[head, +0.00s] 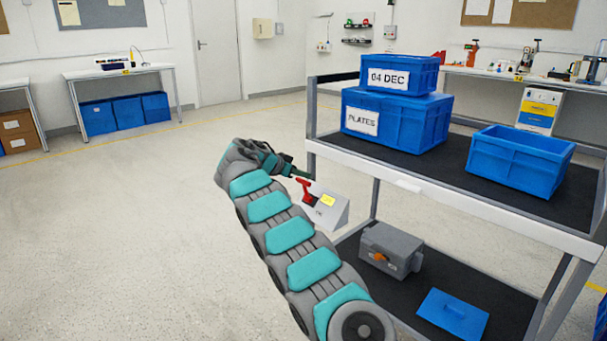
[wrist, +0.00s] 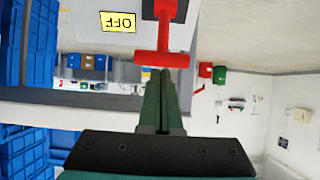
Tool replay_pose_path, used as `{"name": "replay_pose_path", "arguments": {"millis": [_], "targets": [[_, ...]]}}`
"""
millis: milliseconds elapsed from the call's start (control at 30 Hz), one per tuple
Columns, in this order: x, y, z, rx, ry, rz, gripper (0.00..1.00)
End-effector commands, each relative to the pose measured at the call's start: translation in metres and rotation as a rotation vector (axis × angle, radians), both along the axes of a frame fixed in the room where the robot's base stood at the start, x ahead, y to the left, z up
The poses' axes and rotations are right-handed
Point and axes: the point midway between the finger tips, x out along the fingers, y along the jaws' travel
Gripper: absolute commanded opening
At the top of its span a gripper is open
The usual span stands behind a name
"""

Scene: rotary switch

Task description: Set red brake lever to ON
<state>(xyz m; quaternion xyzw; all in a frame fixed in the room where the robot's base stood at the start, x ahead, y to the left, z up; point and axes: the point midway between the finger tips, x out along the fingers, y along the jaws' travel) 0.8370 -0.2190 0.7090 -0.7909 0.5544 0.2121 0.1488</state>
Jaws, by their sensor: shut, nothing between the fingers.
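The red brake lever (head: 305,190) has a T-shaped handle and sits on a light grey sloped box (head: 335,214) at the left end of the cart. A yellow label (head: 328,199) is beside it. In the wrist view, which is upside down, the label reads OFF (wrist: 117,21) and the red crossbar (wrist: 163,59) is at the top centre. My gripper (head: 301,175) is shut and empty, with its green fingertips (wrist: 162,74) right at the crossbar. I cannot tell whether they touch it. The lever's base is partly cut off in the wrist view.
The cart's upper shelf (head: 452,195) carries blue crates (head: 398,118) close to the right of my arm. Its lower shelf holds a grey box with an orange knob (head: 392,250) and a blue lid (head: 453,314). The floor on the left is open.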

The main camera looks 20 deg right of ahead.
Motion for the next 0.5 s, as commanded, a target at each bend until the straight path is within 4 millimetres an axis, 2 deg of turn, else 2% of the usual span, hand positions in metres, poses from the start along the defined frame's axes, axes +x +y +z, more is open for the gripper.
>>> {"name": "replay_pose_path", "arguments": {"millis": [500], "targets": [[-0.0012,0.0045,-0.0037,-0.044,-0.016,0.001,0.0]]}}
